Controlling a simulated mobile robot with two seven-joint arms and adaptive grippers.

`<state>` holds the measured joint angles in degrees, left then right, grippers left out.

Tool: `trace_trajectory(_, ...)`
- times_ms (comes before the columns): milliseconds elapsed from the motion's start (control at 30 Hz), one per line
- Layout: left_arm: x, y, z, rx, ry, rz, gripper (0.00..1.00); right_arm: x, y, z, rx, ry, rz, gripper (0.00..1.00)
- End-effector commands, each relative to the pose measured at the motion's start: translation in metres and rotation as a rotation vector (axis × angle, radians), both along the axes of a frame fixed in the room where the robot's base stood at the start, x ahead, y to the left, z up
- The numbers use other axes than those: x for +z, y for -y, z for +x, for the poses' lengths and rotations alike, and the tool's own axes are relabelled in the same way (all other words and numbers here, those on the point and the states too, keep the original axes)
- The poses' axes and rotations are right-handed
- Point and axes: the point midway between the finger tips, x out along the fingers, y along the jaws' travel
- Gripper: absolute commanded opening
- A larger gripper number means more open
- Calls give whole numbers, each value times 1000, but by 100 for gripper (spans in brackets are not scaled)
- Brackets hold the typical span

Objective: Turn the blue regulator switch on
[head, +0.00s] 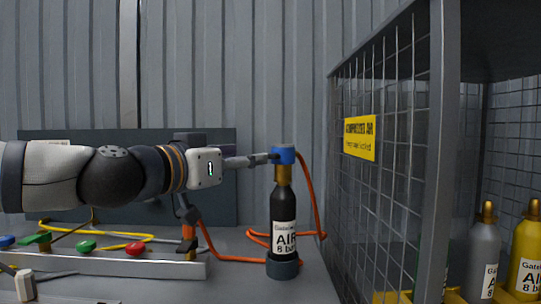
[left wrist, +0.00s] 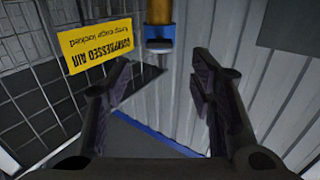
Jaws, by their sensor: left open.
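The blue regulator switch (head: 285,154) sits on a brass neck (head: 283,175) on top of an upright black bottle (head: 283,207) labelled "AIR 8 bar". My left gripper (head: 268,158) comes in level from the left, its fingertips at the left side of the blue part. I cannot tell whether they touch it. In the left wrist view, the blue part (left wrist: 158,32) shows upside down, ahead of and between the two spread fingers of the left gripper (left wrist: 163,75). Nothing is held between them. My right gripper is not in view.
A wire cage (head: 385,180) with a yellow "compressed air" sign (head: 360,138) stands close right of the bottle. It holds grey (head: 483,255) and yellow (head: 527,260) bottles. An orange hose (head: 312,195) hangs by the black bottle. A rail (head: 110,265) with coloured knobs lies at left.

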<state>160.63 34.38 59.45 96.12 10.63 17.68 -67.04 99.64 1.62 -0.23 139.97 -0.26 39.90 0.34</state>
Motion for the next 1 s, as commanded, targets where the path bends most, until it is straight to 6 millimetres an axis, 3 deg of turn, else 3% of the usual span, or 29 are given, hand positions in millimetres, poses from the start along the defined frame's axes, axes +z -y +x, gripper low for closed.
trace_trajectory(100,-1,20,27,-1,-2,0,50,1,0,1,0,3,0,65)
trace_trajectory(300,1,40,57,-1,1,1,50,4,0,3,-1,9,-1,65)
trace_trajectory(667,0,45,65,-1,-1,-1,50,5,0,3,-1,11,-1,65)
trace_trajectory(700,0,45,65,-1,-1,-1,48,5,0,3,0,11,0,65)
trace_trajectory(767,0,45,65,-1,-1,-1,34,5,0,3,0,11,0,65)
trace_trajectory(900,0,45,65,-1,0,0,2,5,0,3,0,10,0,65)
trace_trajectory(1000,0,45,65,-1,-1,-1,1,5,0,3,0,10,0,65)
